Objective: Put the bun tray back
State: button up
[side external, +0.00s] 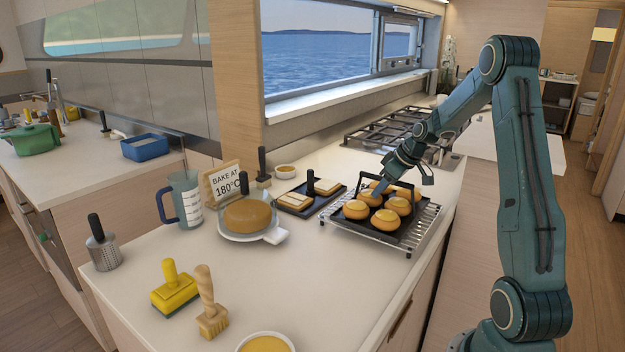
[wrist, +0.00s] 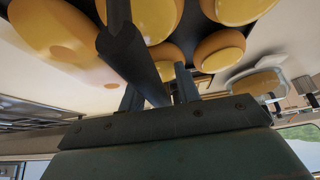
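The bun tray (side external: 349,222) is dark and holds several golden buns (side external: 397,206). In the side view it rests on a wire rack (side external: 428,222) near the counter's right edge. In the wrist view, a dark bar (wrist: 133,62), apparently part of the tray's handle, runs between the two fingers of my gripper (wrist: 158,90). A bun shows in the gap between the bar and the right finger, so my gripper looks open around it. The fingertips' exact contact is partly hidden.
Brushes (side external: 175,290) and a bowl (side external: 265,343) stand nearer. A hob (side external: 408,128) lies behind. The front middle counter is clear.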

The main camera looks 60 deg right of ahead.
jog(key=shift+o, duration=0.4)
jog(key=shift+r, duration=0.1)
jog(key=shift+s+r, duration=0.2)
jog(key=shift+r, duration=0.25)
jog(key=v, duration=1.1)
jog(key=shift+r, duration=0.1)
